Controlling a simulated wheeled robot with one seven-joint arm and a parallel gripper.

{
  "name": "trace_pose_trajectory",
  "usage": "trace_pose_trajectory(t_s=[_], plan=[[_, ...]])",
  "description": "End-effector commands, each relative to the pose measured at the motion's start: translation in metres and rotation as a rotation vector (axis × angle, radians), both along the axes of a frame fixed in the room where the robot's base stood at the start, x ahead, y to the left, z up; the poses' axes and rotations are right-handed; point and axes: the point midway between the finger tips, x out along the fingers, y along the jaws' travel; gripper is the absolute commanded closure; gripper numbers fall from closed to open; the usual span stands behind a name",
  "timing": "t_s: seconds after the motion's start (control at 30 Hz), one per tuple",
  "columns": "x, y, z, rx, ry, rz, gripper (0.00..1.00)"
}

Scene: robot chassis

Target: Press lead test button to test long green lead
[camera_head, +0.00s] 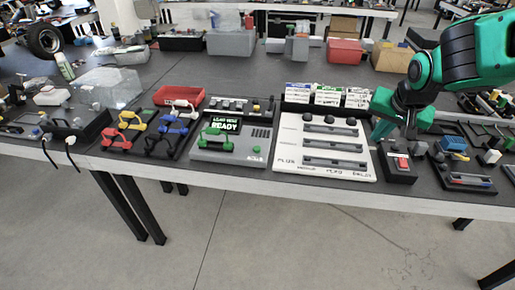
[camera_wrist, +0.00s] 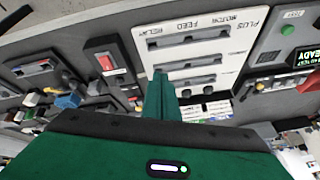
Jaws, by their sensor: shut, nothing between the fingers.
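The grey lead tester (camera_head: 229,158) stands left of the white board, and its screen (camera_head: 227,122) reads READY. A green lead (camera_head: 215,140) lies across the tester's upper left part. The round green test button (camera_head: 256,149) is at the tester's lower right. My gripper (camera_head: 379,133) is at the right edge of the white board, well right of the tester. Its green fingers (camera_wrist: 160,90) are shut and empty.
The white slotted board (camera_head: 325,168) lies between my gripper and the tester. A box with a red switch (camera_head: 402,162) sits just right of my gripper. White-labelled boxes (camera_head: 328,95) stand behind the board.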

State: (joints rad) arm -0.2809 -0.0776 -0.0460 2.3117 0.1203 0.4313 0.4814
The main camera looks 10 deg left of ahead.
Motion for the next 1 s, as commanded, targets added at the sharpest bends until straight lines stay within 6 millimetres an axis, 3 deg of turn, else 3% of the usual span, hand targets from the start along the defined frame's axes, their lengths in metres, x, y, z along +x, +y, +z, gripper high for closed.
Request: trace_pose_trajectory(t_s=[0.03, 0.3, 0.6, 0.8, 1.0], plan=[[0.010, 0.022, -0.002, 0.012, -0.018, 0.023, 1.00], [0.047, 0.130, -0.007, 0.111, -0.119, 0.107, 1.00], [0.056, 0.252, -0.015, 0.250, -0.192, 0.192, 1.00], [0.051, 0.309, -0.019, 0.324, -0.214, 0.227, 1.00], [0.048, 0.331, -0.020, 0.355, -0.222, 0.239, 1.00]])
